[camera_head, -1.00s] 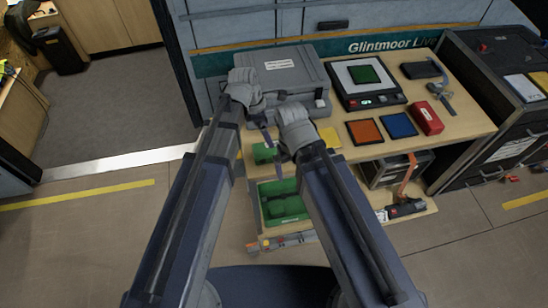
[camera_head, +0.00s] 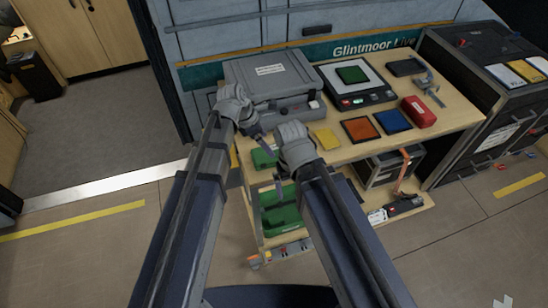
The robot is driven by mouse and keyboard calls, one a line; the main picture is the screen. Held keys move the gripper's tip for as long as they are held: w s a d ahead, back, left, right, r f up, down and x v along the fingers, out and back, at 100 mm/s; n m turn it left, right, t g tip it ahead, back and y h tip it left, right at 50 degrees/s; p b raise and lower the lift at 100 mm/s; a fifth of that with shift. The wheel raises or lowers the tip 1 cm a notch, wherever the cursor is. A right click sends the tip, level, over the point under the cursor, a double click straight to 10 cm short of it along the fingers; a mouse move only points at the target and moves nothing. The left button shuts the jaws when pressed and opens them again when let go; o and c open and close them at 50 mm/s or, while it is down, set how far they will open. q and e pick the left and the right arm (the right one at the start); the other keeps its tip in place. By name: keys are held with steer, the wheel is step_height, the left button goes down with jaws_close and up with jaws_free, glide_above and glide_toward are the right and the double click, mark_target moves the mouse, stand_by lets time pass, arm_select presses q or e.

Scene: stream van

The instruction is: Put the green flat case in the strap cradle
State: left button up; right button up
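A flat green square case (camera_head: 352,75) lies on the light plate of a black scale-like device (camera_head: 358,95) on the upper tabletop. A dark box-like frame with an orange strap (camera_head: 403,170) stands on the lower shelf at right; it looks like the strap cradle, but I cannot be sure. My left gripper (camera_head: 262,142) is above the table's front left edge, in front of the grey case. My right gripper (camera_head: 279,180) hangs at the front edge, above the lower shelf.
A grey hard case (camera_head: 270,75) stands at the table's left. Yellow (camera_head: 327,139), orange (camera_head: 361,130) and blue (camera_head: 393,121) flat pieces and a red box (camera_head: 419,111) lie along the front. A green tray (camera_head: 281,210) sits below. A black cabinet (camera_head: 465,80) bounds the right.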

mark_target(272, 148)
arm_select(q)
steer(key=b+x, duration=0.4)
steer(key=x, duration=0.1)
steer(key=shift+s+d+f+b, duration=0.1)
steer(key=shift+s+d+b, duration=0.05)
steer(key=shift+b, duration=0.25)
steer(key=shift+c, duration=0.2)
jaws_close()
stand_by(0.3)
steer(key=shift+r, duration=0.25)
step_height(272, 148, up, 10)
steer(key=p, duration=1)
